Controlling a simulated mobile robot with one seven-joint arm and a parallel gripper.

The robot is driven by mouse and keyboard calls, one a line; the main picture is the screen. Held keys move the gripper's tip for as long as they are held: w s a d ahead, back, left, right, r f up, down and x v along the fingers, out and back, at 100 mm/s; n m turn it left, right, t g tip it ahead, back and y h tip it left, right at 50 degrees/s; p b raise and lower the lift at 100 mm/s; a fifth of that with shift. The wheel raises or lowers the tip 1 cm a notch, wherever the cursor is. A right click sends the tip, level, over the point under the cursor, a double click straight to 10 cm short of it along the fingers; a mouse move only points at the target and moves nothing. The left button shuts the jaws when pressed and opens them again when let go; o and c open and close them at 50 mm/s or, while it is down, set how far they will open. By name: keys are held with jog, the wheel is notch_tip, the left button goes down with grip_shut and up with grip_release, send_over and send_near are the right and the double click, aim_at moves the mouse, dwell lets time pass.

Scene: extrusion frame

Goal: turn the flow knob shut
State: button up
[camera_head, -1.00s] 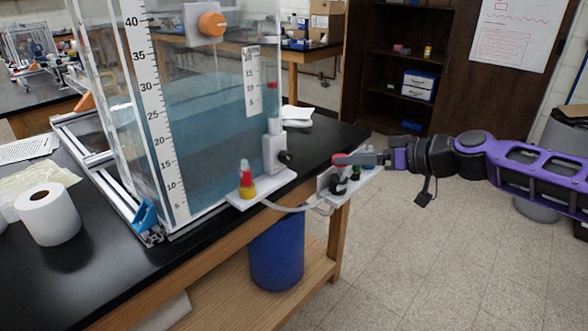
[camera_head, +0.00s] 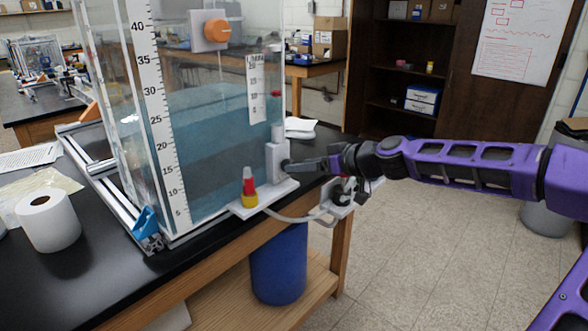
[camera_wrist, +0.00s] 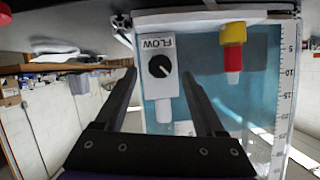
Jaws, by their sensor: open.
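The flow knob is a round black dial with a white pointer mark, on a white box (camera_wrist: 157,100) labelled FLOW. In the wrist view the knob (camera_wrist: 158,67) lies ahead, between the tips of my gripper (camera_wrist: 159,76), with its pointer slanted. My gripper is open, one finger on each side of the knob. In the head view my gripper (camera_head: 294,166) reaches from the right to the white box (camera_head: 275,160) at the tank's lower right corner. The fingers hide most of the knob there. I cannot tell whether they touch it.
The clear water tank (camera_head: 215,125) stands left of the box. A red and yellow fitting (camera_head: 249,188) stands close by on the white shelf. A hose (camera_head: 290,218) runs below my arm to a small fixture (camera_head: 343,196). A blue bin (camera_head: 279,262) is underneath.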

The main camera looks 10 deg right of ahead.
jog(key=shift+x, duration=1.75)
jog(key=shift+c, duration=0.4)
grip_shut()
